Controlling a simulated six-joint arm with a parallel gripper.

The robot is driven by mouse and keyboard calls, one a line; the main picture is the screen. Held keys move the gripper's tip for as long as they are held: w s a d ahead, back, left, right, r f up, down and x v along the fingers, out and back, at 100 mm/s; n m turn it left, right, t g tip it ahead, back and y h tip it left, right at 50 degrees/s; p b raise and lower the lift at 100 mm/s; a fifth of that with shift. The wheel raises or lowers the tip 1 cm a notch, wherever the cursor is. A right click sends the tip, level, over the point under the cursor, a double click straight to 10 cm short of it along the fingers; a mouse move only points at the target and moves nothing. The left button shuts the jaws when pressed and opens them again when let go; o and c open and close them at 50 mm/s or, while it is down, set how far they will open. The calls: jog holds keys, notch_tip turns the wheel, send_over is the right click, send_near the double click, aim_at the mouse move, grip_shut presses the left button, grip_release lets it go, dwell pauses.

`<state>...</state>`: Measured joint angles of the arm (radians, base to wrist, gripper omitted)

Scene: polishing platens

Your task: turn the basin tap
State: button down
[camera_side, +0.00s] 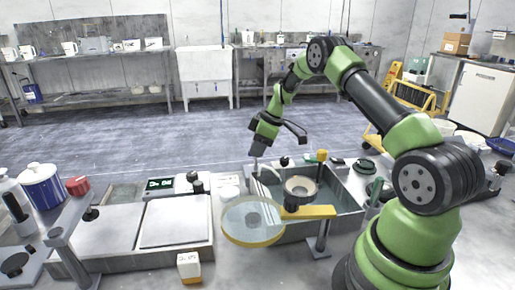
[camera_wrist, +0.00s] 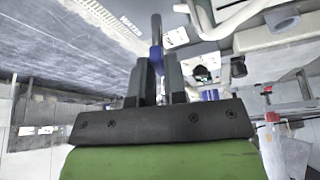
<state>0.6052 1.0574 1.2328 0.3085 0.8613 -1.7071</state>
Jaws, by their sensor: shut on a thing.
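My gripper (camera_side: 257,155) points down at the back left corner of the grey basin (camera_side: 343,197) in the side view. In the wrist view, its two dark fingers (camera_wrist: 157,82) are closed around a slim dark lever with a blue band (camera_wrist: 156,58), which looks like the tap handle. The lever stands out past the fingertips.
A clear disc with a yellow rim (camera_side: 253,238) and a yellow bar (camera_side: 308,212) reach over the basin's front left. A round cup-like fitting (camera_side: 300,188) stands over the basin. Flat platens (camera_side: 176,222) lie to the left. The floor behind is open.

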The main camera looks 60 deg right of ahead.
jog(key=shift+n, duration=0.9)
jog(key=shift+f+g+y, duration=0.1)
jog(key=shift+g+y, duration=0.2)
jog(key=c, duration=1.2)
grip_release()
jog(key=shift+o, duration=0.2)
jog(key=v, duration=1)
